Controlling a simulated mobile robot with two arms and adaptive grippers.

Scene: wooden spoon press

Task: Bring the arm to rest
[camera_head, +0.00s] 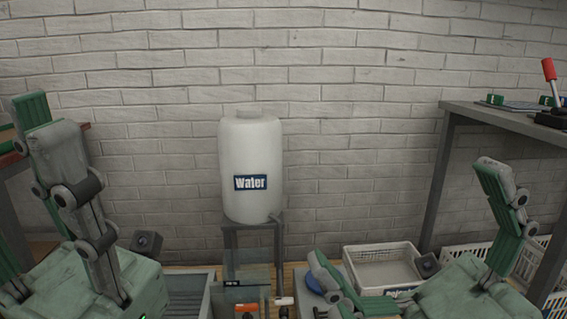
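My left gripper (22,185) is at the lower left, large and close to the camera. One jointed grey finger with a green pad rises high; part of another shows at the left edge. The fingers look spread, with nothing seen between them. My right gripper (405,215) is at the lower right. One finger points up and the other reaches left, wide apart and empty. Both grippers have green bodies, cut off by the bottom edge. No wooden spoon can be made out.
A white water tank (250,165) stands on a grey stand against the brick wall. A high table (475,111) is at right with a red-handled lever (548,69). A white crate (383,263) is behind my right gripper. A grey basin (190,290) is low at centre left.

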